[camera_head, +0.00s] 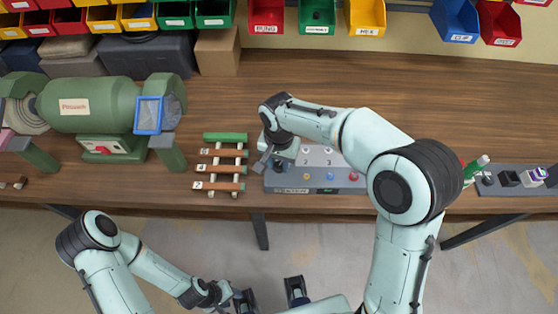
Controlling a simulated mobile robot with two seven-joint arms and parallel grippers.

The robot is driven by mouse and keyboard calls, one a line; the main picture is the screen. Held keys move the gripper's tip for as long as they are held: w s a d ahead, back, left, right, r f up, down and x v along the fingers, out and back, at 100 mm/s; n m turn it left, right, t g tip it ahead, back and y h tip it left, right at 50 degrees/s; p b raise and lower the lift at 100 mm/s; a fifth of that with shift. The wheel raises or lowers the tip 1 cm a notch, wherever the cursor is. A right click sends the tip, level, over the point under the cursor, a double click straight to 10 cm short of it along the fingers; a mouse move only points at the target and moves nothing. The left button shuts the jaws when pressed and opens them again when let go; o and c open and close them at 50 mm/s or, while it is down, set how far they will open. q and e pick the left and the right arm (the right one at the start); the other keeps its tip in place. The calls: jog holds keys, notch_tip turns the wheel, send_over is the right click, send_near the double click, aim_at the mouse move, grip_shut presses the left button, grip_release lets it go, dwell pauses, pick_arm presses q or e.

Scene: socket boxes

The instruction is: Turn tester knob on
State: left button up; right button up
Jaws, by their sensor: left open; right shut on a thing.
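The tester (345,187) is a grey box near the table's front edge, with a label on its front and small coloured buttons on top. My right arm reaches over it from the right, and my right gripper (268,164) points down at the tester's left end. It is shut on what seems to be the tester knob, which the gripper mostly hides. My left gripper (270,297) is open and empty, below the table's front edge at the bottom of the view.
A wooden rack with numbered slats (226,138) stands just left of the tester. A green machine (95,105) fills the table's left side. A grey holder (510,190) with small parts is at the right. Coloured bins (266,16) line the back. The table behind the tester is clear.

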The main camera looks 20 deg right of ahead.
aim_at(279, 165)
jog(key=o, duration=1.1)
jog(key=shift+c, duration=0.2)
pick_arm(q)
jog(key=shift+w+r+p, duration=0.25)
jog(key=shift+r+p, duration=0.2)
jog(key=shift+r, duration=0.1)
jog(key=shift+w+r+p, duration=0.25)
jog(key=shift+r+p, duration=0.2)
jog(key=shift+r, duration=0.1)
pick_arm(e)
notch_tip(279, 165, up, 13)
jog(key=shift+r, duration=0.2)
